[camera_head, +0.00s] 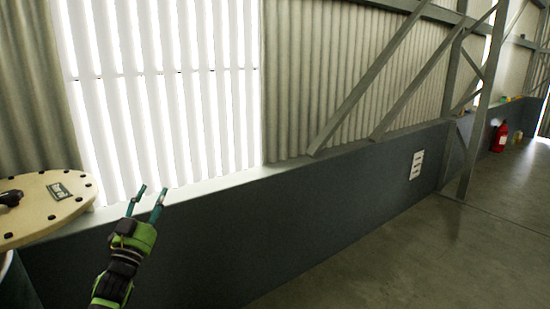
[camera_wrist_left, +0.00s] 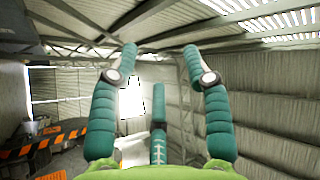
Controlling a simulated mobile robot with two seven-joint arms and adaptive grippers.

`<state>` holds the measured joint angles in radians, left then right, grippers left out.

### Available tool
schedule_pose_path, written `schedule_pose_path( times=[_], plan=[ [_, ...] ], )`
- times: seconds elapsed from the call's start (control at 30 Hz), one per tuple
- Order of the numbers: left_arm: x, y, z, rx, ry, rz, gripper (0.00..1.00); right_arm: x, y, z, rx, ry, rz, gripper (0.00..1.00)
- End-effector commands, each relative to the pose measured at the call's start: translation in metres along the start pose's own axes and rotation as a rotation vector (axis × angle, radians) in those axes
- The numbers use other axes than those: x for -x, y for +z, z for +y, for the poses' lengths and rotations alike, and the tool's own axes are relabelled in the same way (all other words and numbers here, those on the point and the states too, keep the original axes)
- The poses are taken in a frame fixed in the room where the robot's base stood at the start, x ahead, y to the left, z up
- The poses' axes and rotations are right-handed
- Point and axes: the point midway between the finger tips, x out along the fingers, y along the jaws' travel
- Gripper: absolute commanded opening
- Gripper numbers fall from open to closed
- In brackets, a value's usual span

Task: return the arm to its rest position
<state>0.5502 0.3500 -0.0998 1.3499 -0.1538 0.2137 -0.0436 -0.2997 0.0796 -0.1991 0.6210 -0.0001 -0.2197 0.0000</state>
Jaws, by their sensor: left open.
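My left gripper (camera_head: 148,204) is raised in front of the low dark wall, its fingers pointing up with a gap between them. In the left wrist view its teal fingers (camera_wrist_left: 160,75) stand apart and hold nothing. That view looks toward the roof and upper walls of the hall. My right gripper is in neither view.
A round cream cover (camera_head: 38,205) with dark bolts stands at the left edge, left of my gripper. The low dark wall (camera_head: 250,235) runs along behind. A red fire extinguisher (camera_head: 499,137) stands far right. The concrete floor (camera_head: 420,250) at right is clear.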

Motion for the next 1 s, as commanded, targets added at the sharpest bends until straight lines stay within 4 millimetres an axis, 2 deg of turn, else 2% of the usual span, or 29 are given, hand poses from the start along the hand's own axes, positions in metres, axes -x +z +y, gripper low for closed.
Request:
schedule_pose_path(
  times=[0.03,0.1,0.23,0.3,0.47,0.57,0.67,0.8,0.87,1.0],
  plan=[
    [0.001,0.02,0.0,0.043,-0.002,-0.095,0.48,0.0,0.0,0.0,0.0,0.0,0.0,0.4],
    [0.005,0.047,0.002,0.103,-0.001,-0.222,0.48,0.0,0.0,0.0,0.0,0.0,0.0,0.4],
    [0.021,0.091,0.012,0.207,0.011,-0.445,0.48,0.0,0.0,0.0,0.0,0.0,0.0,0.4],
    [0.046,0.121,0.037,0.215,0.038,-0.502,0.48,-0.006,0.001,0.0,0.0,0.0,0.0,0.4],
    [0.1,0.175,0.084,0.232,0.091,-0.624,0.48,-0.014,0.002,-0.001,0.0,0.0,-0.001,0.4],
    [0.145,0.211,0.118,0.246,0.13,-0.716,0.48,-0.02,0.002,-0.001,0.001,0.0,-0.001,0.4],
    [0.2,0.246,0.154,0.259,0.174,-0.818,0.48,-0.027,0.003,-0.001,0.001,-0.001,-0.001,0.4],
    [0.287,0.287,0.203,0.277,0.239,-0.964,0.48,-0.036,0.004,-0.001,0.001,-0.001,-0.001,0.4],
    [0.327,0.301,0.223,0.284,0.267,-1.028,0.48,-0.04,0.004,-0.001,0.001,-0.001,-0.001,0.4],
    [0.423,0.326,0.264,0.298,0.333,-1.175,0.48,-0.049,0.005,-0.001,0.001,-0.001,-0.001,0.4]
  ],
)
